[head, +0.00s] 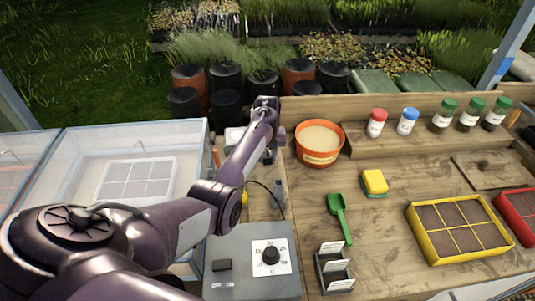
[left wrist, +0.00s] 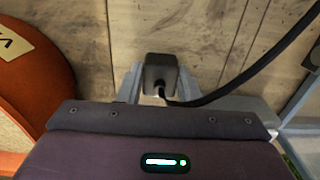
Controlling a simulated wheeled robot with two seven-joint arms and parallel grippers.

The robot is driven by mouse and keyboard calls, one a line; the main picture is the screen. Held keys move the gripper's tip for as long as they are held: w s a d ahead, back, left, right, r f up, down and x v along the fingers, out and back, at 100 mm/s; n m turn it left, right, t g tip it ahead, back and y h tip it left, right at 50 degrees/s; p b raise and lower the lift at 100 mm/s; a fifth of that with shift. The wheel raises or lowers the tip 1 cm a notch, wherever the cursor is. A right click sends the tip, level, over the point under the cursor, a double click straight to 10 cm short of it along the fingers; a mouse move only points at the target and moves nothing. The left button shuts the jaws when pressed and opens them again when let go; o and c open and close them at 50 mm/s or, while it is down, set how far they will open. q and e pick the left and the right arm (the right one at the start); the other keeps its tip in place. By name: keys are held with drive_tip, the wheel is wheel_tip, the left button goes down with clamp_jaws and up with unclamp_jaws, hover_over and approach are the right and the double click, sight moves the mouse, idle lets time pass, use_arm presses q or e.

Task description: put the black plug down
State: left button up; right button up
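The black plug (left wrist: 160,72) shows in the left wrist view, between the two grey fingers of my left gripper (left wrist: 160,88). The fingers close on its sides, and a black cable runs from it to the right. Wooden boards lie behind the plug; I cannot tell how far it is from them. In the head view my left gripper (head: 269,154) is mostly hidden behind my forearm, just left of the orange pot, and the plug cannot be made out there. My right gripper is not in view.
The orange pot (head: 319,145) stands close to the left gripper. A grey control box (head: 235,262) with a dial sits at the front. A green scoop (head: 339,218), a yellow sponge (head: 374,182) and a yellow-framed tray (head: 460,228) lie right. Bare wood lies between them.

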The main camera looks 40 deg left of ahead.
sight(268, 155)
use_arm(q)
drive_tip(key=o, duration=0.4)
drive_tip(key=shift+r, duration=0.45)
wheel_tip(268, 155, up, 12)
drive_tip(key=p, duration=1.3)
drive_tip(key=shift+r, duration=0.2)
